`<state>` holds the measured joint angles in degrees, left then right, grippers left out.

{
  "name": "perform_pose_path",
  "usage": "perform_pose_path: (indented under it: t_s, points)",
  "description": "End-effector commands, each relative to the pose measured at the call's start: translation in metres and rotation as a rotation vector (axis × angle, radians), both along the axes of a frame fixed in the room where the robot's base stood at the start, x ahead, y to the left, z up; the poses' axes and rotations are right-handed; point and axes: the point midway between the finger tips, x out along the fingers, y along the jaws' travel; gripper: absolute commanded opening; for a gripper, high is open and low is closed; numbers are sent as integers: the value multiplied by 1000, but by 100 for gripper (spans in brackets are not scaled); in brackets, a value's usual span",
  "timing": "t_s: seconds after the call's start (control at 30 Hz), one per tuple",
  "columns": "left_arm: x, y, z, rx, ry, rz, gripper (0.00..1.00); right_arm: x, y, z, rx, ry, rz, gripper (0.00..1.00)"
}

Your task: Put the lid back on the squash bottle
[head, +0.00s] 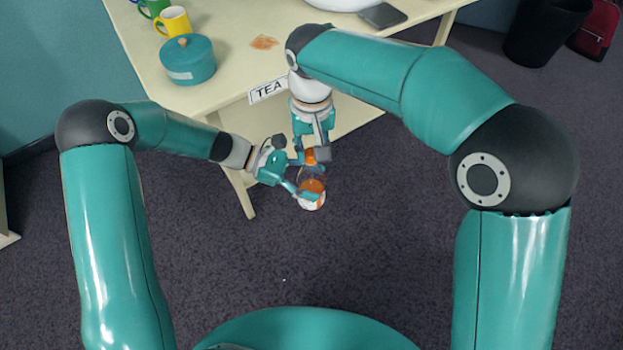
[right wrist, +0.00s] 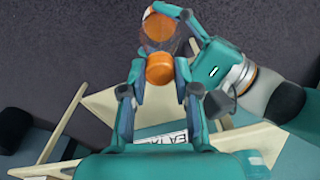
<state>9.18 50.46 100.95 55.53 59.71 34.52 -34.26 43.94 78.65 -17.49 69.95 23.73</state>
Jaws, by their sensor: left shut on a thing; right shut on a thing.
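The squash bottle (head: 312,187) is clear with orange contents and a pale label, held in front of the table. My left gripper (head: 302,182) is shut on it from the left side; the bottle also shows in the right wrist view (right wrist: 157,28). The orange lid (right wrist: 160,70) is between the fingertips of my right gripper (right wrist: 158,78), which is shut on it. In the head view the lid (head: 308,155) shows just above the bottle's neck end, partly hidden by the fingers. I cannot tell whether lid and bottle touch.
The cream table (head: 225,60) behind the grippers bears a teal pot (head: 188,60), a yellow mug (head: 174,22), a phone (head: 383,15) and an orange-brown patch (head: 264,42). A TEA sign (head: 268,89) is on its front edge. Carpet (head: 370,250) lies open below.

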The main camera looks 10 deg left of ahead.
Motion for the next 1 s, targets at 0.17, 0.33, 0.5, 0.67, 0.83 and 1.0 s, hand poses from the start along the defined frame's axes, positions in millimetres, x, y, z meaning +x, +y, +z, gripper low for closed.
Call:
perform_pose_path:
  t_s: [0.17, 0.33, 0.5, 0.67, 0.83, 1.0]
  points:
    - [-1, -1, 0, -1, -1, -6, 0, 1, 1, 1, 3, -5, 2, 55]
    - [-1, -1, 0, -1, -1, -4, 0, 1, 0, 0, 2, -3, 3, 56]
    - [-1, 0, 0, -1, 0, -2, 0, 1, 0, 3, 2, -3, 3, 56]
    - [-1, 0, 0, -1, 0, -2, 0, 1, 1, 20, 3, -4, 4, 56]
    - [0, 0, 0, -1, 0, -2, 0, 1, 0, 40, 2, -3, 4, 56]
    - [0, 0, 0, -1, 0, -2, 0, 1, 0, 46, 2, -2, 4, 56]
